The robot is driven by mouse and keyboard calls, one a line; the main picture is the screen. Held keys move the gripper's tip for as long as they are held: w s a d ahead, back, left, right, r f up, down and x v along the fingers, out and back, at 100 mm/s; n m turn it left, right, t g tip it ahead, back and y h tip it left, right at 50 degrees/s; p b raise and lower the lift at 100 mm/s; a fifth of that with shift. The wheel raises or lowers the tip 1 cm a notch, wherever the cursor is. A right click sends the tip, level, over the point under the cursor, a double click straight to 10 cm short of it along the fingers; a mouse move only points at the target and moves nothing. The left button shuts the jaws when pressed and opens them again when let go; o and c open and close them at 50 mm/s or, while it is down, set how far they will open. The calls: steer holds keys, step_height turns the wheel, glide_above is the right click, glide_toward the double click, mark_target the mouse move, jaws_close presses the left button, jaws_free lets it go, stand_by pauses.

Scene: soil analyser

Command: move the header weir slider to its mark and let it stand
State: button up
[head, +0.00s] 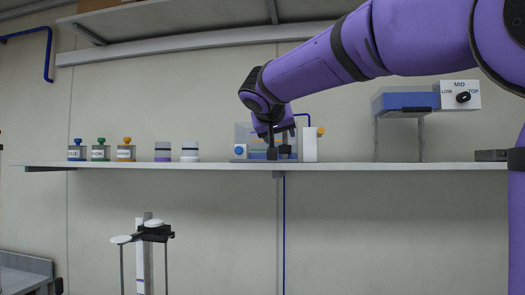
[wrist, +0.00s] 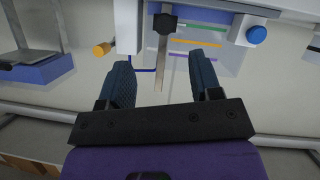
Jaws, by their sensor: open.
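A clear header tank (head: 246,132) stands on the shelf, partly hidden behind my gripper (head: 279,152). It also shows in the wrist view (wrist: 225,60), with green, orange and purple lines. A grey upright strip with a black knob (wrist: 164,22), apparently the weir slider, runs beside these lines. The knob is near the green line, at the picture's top. My gripper (wrist: 161,66) is open and empty. Its fingers lie on either side of the strip in the picture, with the knob beyond their tips. I cannot tell which line is the mark, nor the depth gap.
The shelf (head: 400,169) carries several capped bottles (head: 100,151) and two jars (head: 162,152) at left. A blue knob (head: 239,150) and orange knob (head: 320,131) flank the tank. A LOW-MID-TOP selector box (head: 460,95) is at right. A stand with white discs (head: 153,223) is below.

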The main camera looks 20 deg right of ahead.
mark_target(283, 148)
steer(key=x, duration=1.1)
steer(key=shift+w+a+r, duration=0.15)
steer(key=shift+w+r, duration=0.15)
steer(key=shift+w, duration=0.2)
